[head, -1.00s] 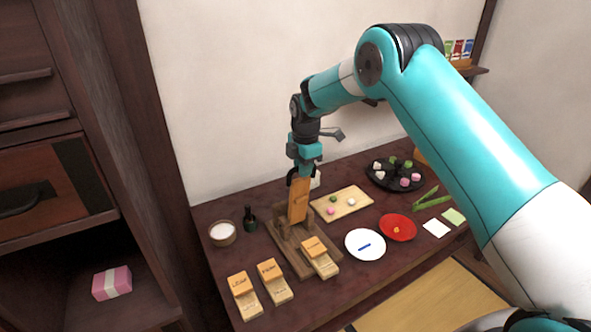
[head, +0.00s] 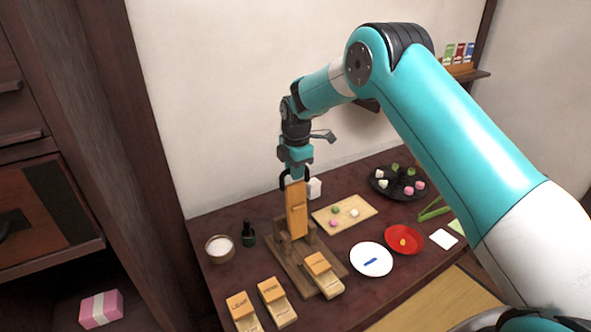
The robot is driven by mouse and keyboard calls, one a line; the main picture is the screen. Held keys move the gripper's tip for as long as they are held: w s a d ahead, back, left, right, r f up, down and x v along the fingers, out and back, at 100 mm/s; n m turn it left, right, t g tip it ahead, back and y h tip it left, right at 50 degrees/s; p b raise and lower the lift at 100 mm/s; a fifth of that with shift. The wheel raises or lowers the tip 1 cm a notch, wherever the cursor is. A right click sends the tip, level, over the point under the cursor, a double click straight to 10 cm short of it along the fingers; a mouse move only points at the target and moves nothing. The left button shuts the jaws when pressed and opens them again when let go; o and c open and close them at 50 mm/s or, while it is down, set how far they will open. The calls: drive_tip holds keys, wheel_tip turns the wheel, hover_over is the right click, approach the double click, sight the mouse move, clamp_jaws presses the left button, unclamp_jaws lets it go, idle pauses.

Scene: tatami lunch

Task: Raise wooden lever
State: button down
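The wooden lever (head: 296,212) is an orange-brown bar standing nearly upright on a dark wooden press base (head: 275,258) in the head view. My gripper (head: 297,180) points down at the lever's upper end, with a dark finger showing on either side of it. I cannot tell whether the fingers press on the wood or only straddle it. A small labelled wooden block (head: 317,263) sits at the front of the press.
Two more labelled blocks, a left one (head: 240,306) and a right one (head: 273,292), lie at the front left.

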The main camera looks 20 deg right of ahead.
drive_tip(key=c, duration=1.1)
unclamp_jaws()
drive_tip(key=shift+w, duration=0.3)
drive_tip(key=shift+s, duration=0.1)
wheel_tip(320, 180, up, 17)
drive_tip(key=s+b, duration=0.1)
drive_tip(key=b, duration=0.2)
drive_tip(key=shift+d+r, duration=0.15)
drive_tip(key=shift+r, duration=0.05)
drive_tip(key=shift+s, duration=0.1)
